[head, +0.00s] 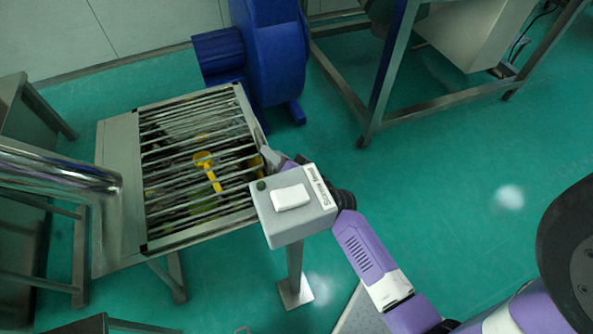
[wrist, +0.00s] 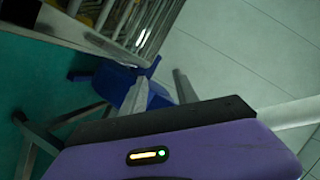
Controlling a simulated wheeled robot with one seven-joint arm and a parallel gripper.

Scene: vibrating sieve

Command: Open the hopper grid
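The hopper grid (head: 190,215), a frame of parallel metal bars, lies over the hopper at left in the head view. It looks flat and closed. Its bars also show at the top left of the wrist view (wrist: 127,22). My gripper (head: 268,156) is at the grid's right edge in the head view, partly hidden behind a grey control box. In the wrist view its two grey fingers (wrist: 160,82) stand apart with nothing between them. I cannot tell whether a finger touches the grid frame. A yellow object (head: 204,158) shows beneath the bars.
The grey control box (head: 295,222) on a post stands close in front of my gripper. A blue motor housing (head: 270,50) is behind the hopper. A metal pipe (head: 60,170) reaches in at left. A metal frame stand (head: 380,85) is at the back. Green floor (head: 440,190) is clear at right.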

